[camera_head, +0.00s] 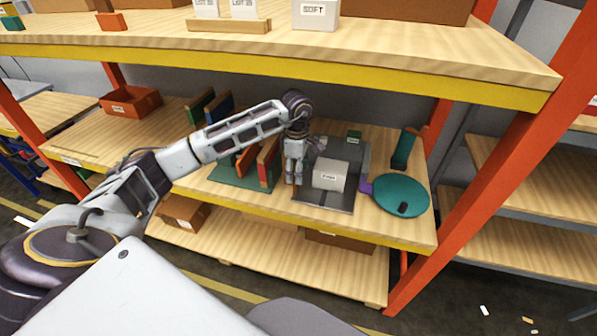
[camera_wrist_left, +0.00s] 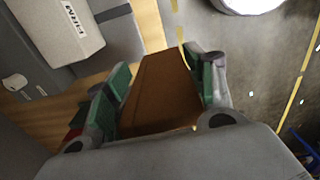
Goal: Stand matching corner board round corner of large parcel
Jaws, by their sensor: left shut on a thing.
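My left gripper (camera_head: 294,178) points down over the middle shelf, between the row of coloured boards and the pale parcel. In the left wrist view, its green-padded fingers (camera_wrist_left: 160,92) are shut on a brown board (camera_wrist_left: 162,88). The pale grey box-shaped parcel (camera_head: 330,175) stands on a dark grey plate (camera_head: 315,200), just right of the gripper. In the left wrist view the parcel (camera_wrist_left: 58,28) is at upper left, apart from the board, with a label that seems to read FIRM. My right gripper is not in view.
Orange and red boards (camera_head: 268,160) stand on a green base (camera_head: 232,172) left of the gripper. A small green box (camera_head: 354,137) is behind the parcel. A teal disc (camera_head: 400,190) lies to the right. The upper shelf's yellow edge (camera_head: 400,81) overhangs the workspace.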

